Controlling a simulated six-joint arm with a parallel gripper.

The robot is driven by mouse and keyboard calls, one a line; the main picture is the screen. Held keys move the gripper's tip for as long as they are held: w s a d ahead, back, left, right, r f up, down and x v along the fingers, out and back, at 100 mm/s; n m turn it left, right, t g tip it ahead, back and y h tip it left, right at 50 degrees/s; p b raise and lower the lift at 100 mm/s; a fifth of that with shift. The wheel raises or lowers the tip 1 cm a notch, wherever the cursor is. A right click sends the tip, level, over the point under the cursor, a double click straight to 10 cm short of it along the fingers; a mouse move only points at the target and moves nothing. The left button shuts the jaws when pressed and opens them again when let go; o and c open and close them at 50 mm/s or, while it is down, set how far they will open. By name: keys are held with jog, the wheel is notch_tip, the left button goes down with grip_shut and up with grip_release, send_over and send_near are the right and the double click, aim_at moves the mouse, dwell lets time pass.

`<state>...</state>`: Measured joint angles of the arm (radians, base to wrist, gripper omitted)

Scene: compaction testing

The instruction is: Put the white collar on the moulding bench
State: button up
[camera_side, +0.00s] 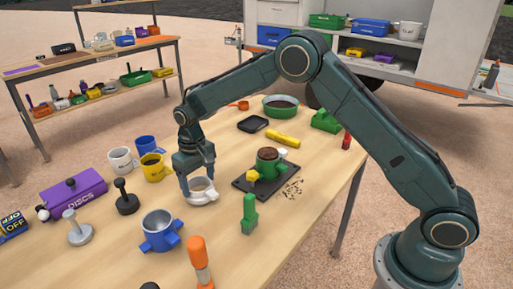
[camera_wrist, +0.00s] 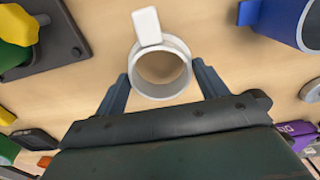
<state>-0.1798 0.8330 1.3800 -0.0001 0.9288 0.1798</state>
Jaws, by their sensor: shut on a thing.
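The white collar (camera_side: 203,197) is a short open ring with a small tab on one side. My gripper (camera_side: 198,184) is around it, pointing down, with a finger on either side. In the wrist view the collar (camera_wrist: 183,82) sits between the two fingertips (camera_wrist: 160,82), its tab toward the top, and bare wood shows through the ring. The collar is at or just above the tabletop; I cannot tell which. A separate wooden bench (camera_side: 95,60) with a lower shelf stands at the back left; no label shows which surface is the moulding bench.
A dark board (camera_side: 250,187) right of my gripper carries a green mould (camera_side: 268,167) with brown fill. A blue mould (camera_side: 160,230), a black tamper (camera_side: 126,200), a yellow mug (camera_side: 153,167) and a purple box (camera_side: 75,197) stand to the left. A green block (camera_side: 249,215) stands front right.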

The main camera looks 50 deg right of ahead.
jog(key=shift+f, duration=0.65)
jog(key=shift+f, duration=0.15)
jog(key=o, duration=1.3)
jog(key=shift+c, duration=0.2)
notch_tip(320, 180, up, 12)
jog(key=shift+r, duration=0.2)
